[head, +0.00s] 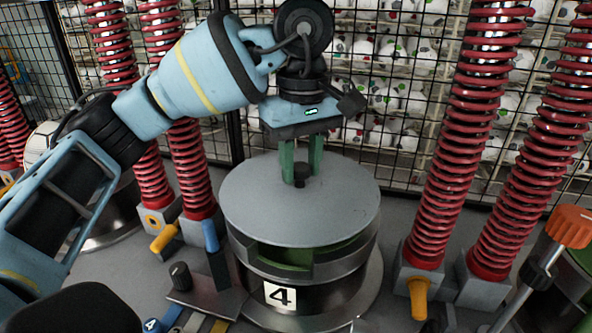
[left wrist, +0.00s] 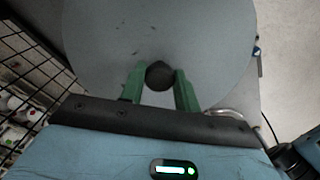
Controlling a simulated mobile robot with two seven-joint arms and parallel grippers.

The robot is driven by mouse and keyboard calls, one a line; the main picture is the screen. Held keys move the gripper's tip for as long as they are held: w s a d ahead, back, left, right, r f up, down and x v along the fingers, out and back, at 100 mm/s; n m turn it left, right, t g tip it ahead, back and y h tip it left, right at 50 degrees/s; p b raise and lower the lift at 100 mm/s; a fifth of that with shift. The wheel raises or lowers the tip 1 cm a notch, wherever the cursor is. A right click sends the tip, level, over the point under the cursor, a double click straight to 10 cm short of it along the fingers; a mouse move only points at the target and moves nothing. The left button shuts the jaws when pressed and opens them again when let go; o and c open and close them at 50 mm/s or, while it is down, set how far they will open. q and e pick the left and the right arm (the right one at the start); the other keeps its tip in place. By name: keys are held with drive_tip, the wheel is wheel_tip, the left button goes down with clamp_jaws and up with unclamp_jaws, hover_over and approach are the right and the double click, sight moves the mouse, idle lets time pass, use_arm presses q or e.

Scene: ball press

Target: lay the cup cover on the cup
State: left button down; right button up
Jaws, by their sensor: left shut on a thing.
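The cup cover (head: 265,215) is a flat grey disc with a small black knob (head: 302,181) at its middle. My left gripper (head: 302,170) comes down from above, and its green fingers are shut on the knob. The left wrist view also shows the fingers on either side of the knob (left wrist: 160,75), with the grey disc (left wrist: 165,30) beyond. The cup (head: 316,297) is a dark metal cylinder marked "4", directly below the cover. Its front rim has a cut-out showing green inside. The cover looks about level and hides most of the cup's opening; I cannot tell whether it touches the rim. My right gripper is out of view.
Tall red springs (head: 456,140) on grey blocks stand left and right of the cup. A bracket with a black knob (head: 180,275) and a blue handle (head: 210,236) sits at front left. An orange-topped lever (head: 570,226) is at right. Wire mesh with white balls stands behind.

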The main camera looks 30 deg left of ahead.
use_arm(q)
drive_tip(key=shift+w+a, duration=0.2)
drive_tip(key=shift+w, duration=0.7)
drive_tip(key=shift+w+f, duration=0.15)
drive_tip(key=shift+f, duration=0.1)
drive_tip(key=shift+a+f+b, duration=0.1)
drive_tip(key=shift+f+b, duration=0.25)
drive_tip(key=shift+f, duration=0.55)
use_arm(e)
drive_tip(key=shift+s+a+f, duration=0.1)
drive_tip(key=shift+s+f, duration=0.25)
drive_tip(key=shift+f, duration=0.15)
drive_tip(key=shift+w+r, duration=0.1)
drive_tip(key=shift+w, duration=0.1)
use_arm(q)
drive_tip(key=shift+f, duration=0.1)
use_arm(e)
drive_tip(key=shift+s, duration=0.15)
use_arm(q)
drive_tip(key=shift+f, duration=0.4)
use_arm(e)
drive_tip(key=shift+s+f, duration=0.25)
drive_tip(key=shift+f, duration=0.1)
use_arm(q)
drive_tip(key=shift+f+b, duration=0.3)
drive_tip(key=shift+f, duration=0.25)
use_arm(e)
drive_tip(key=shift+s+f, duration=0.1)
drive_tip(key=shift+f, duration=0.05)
